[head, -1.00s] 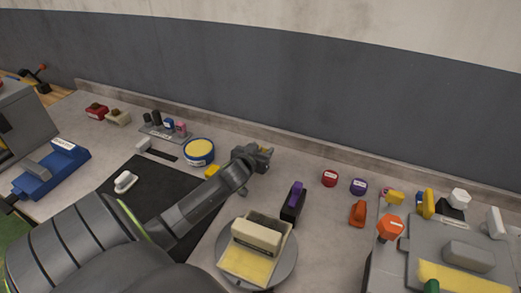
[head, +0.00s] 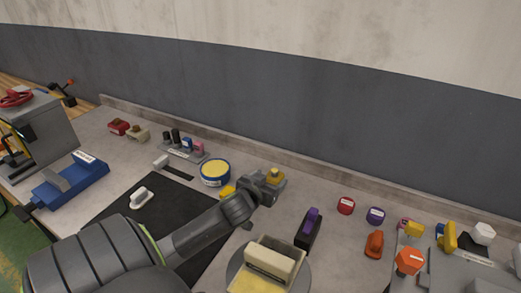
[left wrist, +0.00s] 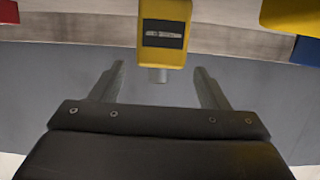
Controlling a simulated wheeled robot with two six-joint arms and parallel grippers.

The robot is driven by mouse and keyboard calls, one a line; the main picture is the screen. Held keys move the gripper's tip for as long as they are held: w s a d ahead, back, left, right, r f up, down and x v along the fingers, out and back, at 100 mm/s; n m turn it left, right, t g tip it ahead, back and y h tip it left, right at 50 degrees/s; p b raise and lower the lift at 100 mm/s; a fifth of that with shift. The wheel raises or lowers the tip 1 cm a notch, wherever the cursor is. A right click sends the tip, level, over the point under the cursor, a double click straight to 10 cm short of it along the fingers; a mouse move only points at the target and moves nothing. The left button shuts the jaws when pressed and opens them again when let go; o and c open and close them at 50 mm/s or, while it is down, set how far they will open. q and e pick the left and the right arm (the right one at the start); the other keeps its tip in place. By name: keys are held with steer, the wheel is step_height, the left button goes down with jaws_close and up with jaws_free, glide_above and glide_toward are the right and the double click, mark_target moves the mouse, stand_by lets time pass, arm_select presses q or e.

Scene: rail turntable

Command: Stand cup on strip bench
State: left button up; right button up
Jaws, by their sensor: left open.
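My left gripper (head: 268,184) is over the bench, open and empty. Its two fingers (left wrist: 158,85) are spread in the left wrist view. A yellow block with a dark label (left wrist: 165,28) and a short grey stub lies ahead, between the finger lines and apart from them. In the head view a yellow-topped piece (head: 276,177) stands just beyond the gripper, partly hidden by it. I cannot tell for sure which thing is the cup. The grey bench top (head: 320,203) runs along the wall; I cannot make out a separate strip bench. My right gripper is not in view.
A blue-rimmed yellow round tin (head: 215,173), a black mat (head: 110,210) and a rack of small pieces (head: 185,152) lie left. A purple-and-black piece (head: 309,229), a red cap (head: 346,205) and a purple cap (head: 376,215) lie right. A round turntable (head: 236,264) is in front.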

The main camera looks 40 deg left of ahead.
arm_select(q)
steer(key=v, duration=0.6)
steer(key=shift+s, duration=0.15)
stand_by(0.5)
